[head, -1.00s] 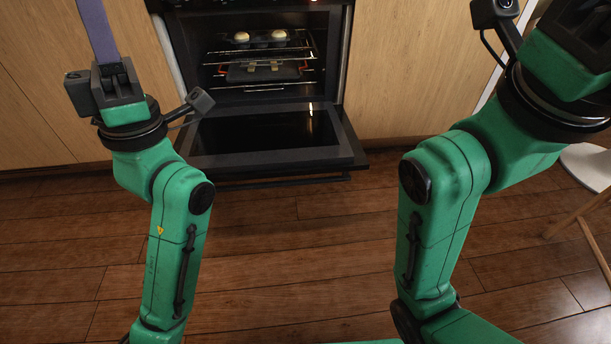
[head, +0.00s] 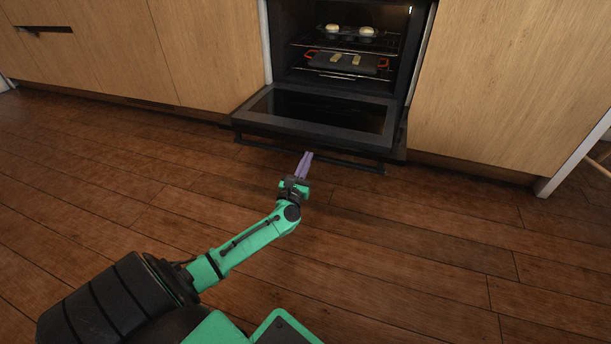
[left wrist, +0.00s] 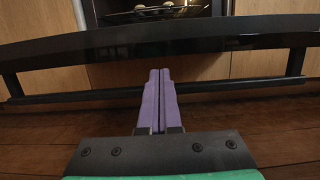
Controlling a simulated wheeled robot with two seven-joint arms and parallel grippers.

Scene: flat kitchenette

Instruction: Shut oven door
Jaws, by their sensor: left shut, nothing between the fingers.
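The black oven (head: 345,50) stands between wooden cabinets. Its door (head: 318,113) is open, folded down and roughly level above the floor. The bar handle (head: 310,156) runs along the door's outer edge. My left gripper (head: 307,158) has purple fingers pressed together with nothing between them. In the head view it is just in front of the handle, near its middle. In the left wrist view the fingers (left wrist: 158,85) point at the door edge (left wrist: 200,38), and their tips overlap the handle bar (left wrist: 215,87). I cannot tell whether they touch it. My right gripper is not in view.
Inside the oven, an upper rack holds a tin with pale round items (head: 350,31), and a lower rack holds a dark tray (head: 345,62) with orange-red handles. The wooden floor (head: 420,240) in front is clear. Wooden cabinets (head: 510,90) flank the oven.

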